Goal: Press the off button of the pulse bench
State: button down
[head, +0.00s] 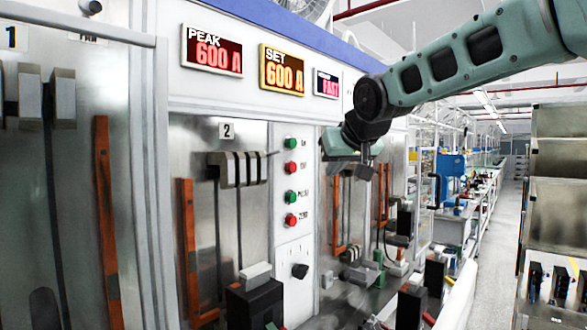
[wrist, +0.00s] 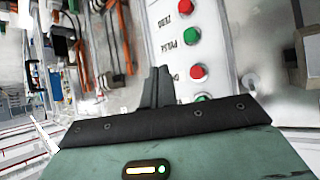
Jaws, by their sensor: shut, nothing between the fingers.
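The pulse bench's button strip (head: 296,243) carries a column of green and red buttons. The off button (head: 290,168) is the upper red one, just below the green on button (head: 291,143). Below them are the green pulse button (head: 290,197) and the red zero button (head: 290,219). My gripper (head: 365,172) is shut and empty, to the right of the strip in the head view. In the wrist view, the strip appears turned over; the off button (wrist: 198,72) lies right of my fingertips (wrist: 158,70), apart from them. Its label is partly hidden.
Displays read PEAK 600 A (head: 212,52), SET 600 A (head: 282,70) and FAST (head: 326,85). A black knob (head: 300,270) sits below the buttons. A black breaker (head: 254,302) stands at the bench front. A shelf rack (head: 556,200) is at right; an aisle (head: 507,215) lies open beside it.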

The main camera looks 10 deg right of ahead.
jog(key=w+a+p, duration=0.2)
jog(key=w+a, duration=0.2)
jog(key=w, duration=0.2)
jog(key=shift+w+a, duration=0.25)
jog(key=shift+a, duration=0.15)
dwell(1.8)
jog(key=shift+w+a, duration=0.25)
jog(key=shift+w, duration=0.1)
jog(key=shift+w+a+p, duration=0.3)
jog(key=shift+w+p, duration=0.05)
jog(key=shift+w, duration=0.05)
dwell(0.8)
jog(key=shift+s+d, duration=0.1)
dwell(0.3)
jog(key=shift+s+d+b, duration=0.45)
jog(key=shift+s+b, duration=0.1)
jog(key=shift+s, duration=0.1)
jog(key=shift+s+d+b, duration=0.55)
jog(key=shift+s+d, duration=0.2)
jog(key=shift+s, duration=0.3)
jog(key=shift+s+d+b, duration=0.55)
jog(key=shift+s+d, duration=0.15)
jog(key=shift+s, duration=0.3)
